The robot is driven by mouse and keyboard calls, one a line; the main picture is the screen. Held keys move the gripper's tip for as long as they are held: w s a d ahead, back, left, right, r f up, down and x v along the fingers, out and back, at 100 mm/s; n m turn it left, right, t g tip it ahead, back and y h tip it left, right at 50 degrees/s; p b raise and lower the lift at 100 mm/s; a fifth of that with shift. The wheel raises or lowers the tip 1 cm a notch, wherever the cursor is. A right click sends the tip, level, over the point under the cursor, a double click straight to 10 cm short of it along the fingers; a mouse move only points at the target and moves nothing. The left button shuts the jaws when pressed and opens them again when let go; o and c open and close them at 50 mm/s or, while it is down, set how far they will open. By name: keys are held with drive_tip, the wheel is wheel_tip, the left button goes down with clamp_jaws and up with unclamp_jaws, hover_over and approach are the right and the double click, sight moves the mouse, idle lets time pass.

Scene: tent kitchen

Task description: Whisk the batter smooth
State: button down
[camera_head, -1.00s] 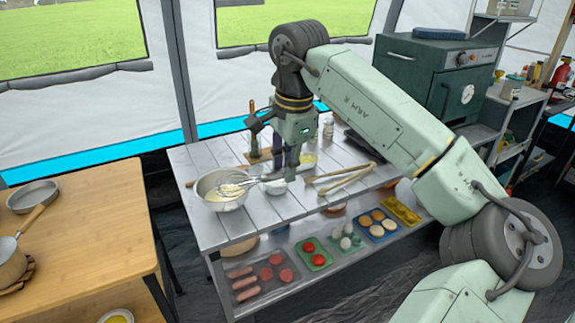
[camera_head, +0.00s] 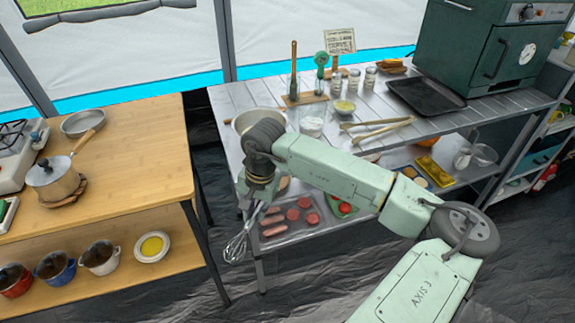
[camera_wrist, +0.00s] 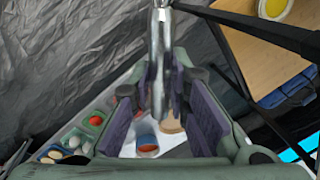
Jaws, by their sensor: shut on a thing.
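My gripper (camera_head: 256,197) is shut on the whisk's handle. The wire whisk (camera_head: 236,243) hangs head down, tilted, clear of the bowl, in front of the metal table near the gap between the two tables. In the wrist view the whisk's metal handle (camera_wrist: 160,65) runs up from between my gripper's pads (camera_wrist: 168,105). The mixing bowl (camera_head: 240,124) stands on the metal table's left end, behind my arm. Only part of its rim and wall shows; the batter inside is hidden.
The metal table (camera_head: 225,100) carries a small white bowl (camera_head: 311,126), wooden tongs (camera_head: 380,132), jars and a black tray (camera_head: 426,96). Trays of food (camera_head: 290,218) sit on its lower shelf. The wooden table (camera_head: 140,125) holds a saucepan (camera_head: 55,180). Dark floor lies between.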

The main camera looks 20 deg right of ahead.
drive_tip(key=w+a+f+n, duration=0.1)
drive_tip(key=a+f+n, duration=0.25)
drive_tip(key=f, duration=0.45)
drive_tip(key=w+a+f+n+g, duration=0.1)
drive_tip(key=a+f+n, duration=0.1)
drive_tip(key=a+f, duration=0.4)
drive_tip(key=w+a+f+n, duration=0.1)
drive_tip(key=a+f+n, duration=0.25)
drive_tip(key=f, duration=0.55)
wheel_tip(320, 180, down, 9)
drive_tip(key=b, duration=1)
drive_tip(key=shift+w+d+m, duration=0.2)
drive_tip(key=shift+w+m, duration=0.15)
drive_tip(key=shift+m, duration=0.05)
